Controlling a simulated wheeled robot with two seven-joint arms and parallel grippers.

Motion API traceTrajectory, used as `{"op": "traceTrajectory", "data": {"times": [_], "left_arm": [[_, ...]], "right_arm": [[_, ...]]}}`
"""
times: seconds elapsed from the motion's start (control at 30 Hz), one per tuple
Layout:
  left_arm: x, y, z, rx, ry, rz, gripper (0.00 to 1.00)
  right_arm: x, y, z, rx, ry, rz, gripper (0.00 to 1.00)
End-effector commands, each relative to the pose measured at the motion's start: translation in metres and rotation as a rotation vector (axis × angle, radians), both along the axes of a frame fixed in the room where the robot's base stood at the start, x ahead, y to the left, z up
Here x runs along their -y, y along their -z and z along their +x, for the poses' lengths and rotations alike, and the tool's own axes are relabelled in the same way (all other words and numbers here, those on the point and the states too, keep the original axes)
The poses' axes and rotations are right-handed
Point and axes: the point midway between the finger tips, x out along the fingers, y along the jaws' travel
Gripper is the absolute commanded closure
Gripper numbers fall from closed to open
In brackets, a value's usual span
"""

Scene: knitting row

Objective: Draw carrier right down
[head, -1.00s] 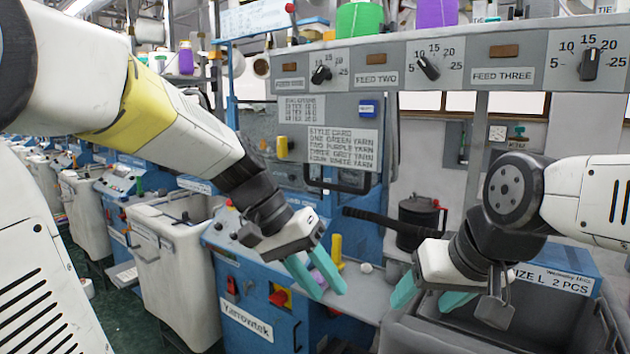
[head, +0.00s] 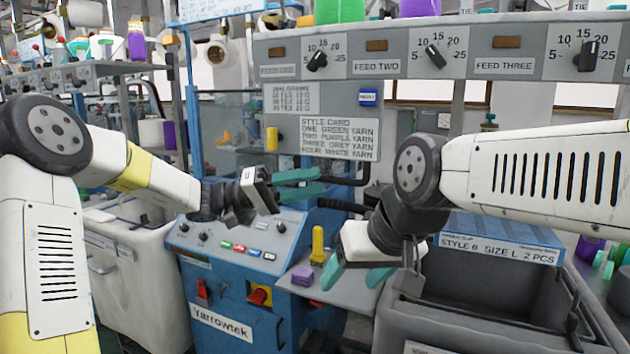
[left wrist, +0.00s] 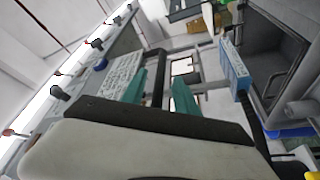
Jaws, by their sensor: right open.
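The carrier's black handle (head: 346,181) juts from the front of the blue knitting machine, below the style card. My left gripper (head: 322,181) is in front of it in the head view and hides its left part. In the left wrist view, the teal fingers (left wrist: 160,98) are apart, and the black handle bar (left wrist: 160,62) runs between them. I cannot tell whether they touch it.
A grey bin (head: 480,325) with a blue box (head: 498,240) stands at right. A ledge (head: 345,290) holds a purple block (head: 302,276). A yellow knob (head: 318,243) and control panel (head: 245,240) lie below my left gripper. A white bin (head: 125,270) stands at left.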

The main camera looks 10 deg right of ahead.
Motion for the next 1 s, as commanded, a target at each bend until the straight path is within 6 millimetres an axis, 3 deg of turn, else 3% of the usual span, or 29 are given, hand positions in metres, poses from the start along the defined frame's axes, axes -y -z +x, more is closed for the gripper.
{"op": "traceTrajectory", "data": {"times": [0.1, 0.3, 0.63, 0.8, 1.0], "left_arm": [[0.019, -0.004, -0.006, 0.001, 0.004, 0.001, 0.64], [0.039, -0.008, -0.011, 0.0, 0.002, 0.002, 0.64], [0.043, -0.009, -0.012, -0.001, 0.0, 0.004, 0.64], [0.043, -0.009, -0.012, -0.001, 0.0, 0.004, 0.97], [0.043, -0.009, -0.012, -0.001, 0.0, 0.004, 1.0]], "right_arm": [[0.0, 0.0, 0.0, 0.0, 0.0, 0.0, 0.36], [0.0, 0.0, 0.0, 0.0, 0.0, 0.0, 0.36], [0.0, 0.0, 0.0, 0.0, 0.0, 0.0, 0.36], [0.0, 0.0, 0.0, 0.0, 0.0, 0.0, 0.36], [0.0, 0.0, 0.0, 0.0, 0.0, 0.0, 0.36]]}}
